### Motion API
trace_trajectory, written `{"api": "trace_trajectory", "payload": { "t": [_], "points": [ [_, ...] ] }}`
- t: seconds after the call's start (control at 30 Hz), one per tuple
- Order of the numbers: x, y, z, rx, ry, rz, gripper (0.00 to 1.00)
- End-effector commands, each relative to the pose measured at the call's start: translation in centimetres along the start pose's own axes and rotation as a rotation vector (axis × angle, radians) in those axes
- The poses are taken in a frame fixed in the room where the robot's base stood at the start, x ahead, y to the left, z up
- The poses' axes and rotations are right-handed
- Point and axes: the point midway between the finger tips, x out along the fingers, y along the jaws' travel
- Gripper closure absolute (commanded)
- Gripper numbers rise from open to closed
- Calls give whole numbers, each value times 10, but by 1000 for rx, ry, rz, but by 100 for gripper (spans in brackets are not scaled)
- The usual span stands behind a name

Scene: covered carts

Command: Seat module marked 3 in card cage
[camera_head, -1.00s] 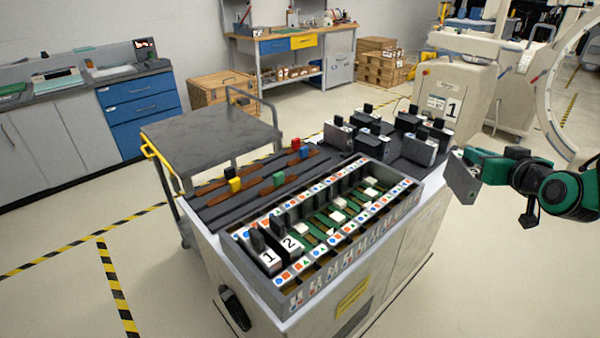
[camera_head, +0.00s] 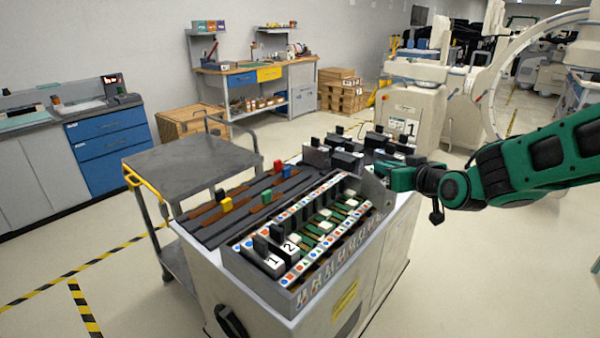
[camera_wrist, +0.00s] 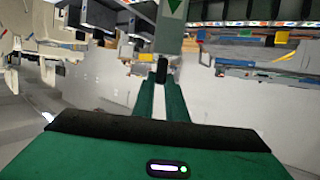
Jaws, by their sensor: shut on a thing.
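My gripper (camera_head: 398,179) is shut on the black handle of a grey module (camera_head: 374,190), held over the far right end of the card cage (camera_head: 262,279). In the wrist view my gripper (camera_wrist: 162,84) points at the module (camera_wrist: 168,42), which bears a green triangle; no number on it is readable. It appears above the cage, not clearly in a slot. Module 1 (camera_head: 272,262) and module 2 (camera_head: 289,246) stand side by side in the cage's near left end. Several slots beyond them show green boards. Coloured symbols line both slot edges.
Several other grey modules with black handles (camera_head: 345,160) stand behind the cage on the cart top. A dark-topped cart (camera_head: 190,160) stands at the back left.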

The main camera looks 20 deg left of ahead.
Motion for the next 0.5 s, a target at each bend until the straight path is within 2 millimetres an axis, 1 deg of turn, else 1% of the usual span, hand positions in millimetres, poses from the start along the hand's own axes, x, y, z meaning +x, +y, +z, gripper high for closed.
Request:
{"api": "trace_trajectory", "payload": {
  "t": [0.13,0.27,0.37,0.5],
  "points": [
    [-1,-2,-2,-2,2,-7,100],
    [0,-16,-4,-9,0,-37,100],
    [0,-34,-7,-18,-2,-76,100],
    [-1,-66,-12,-37,-6,-145,100]
  ]
}}
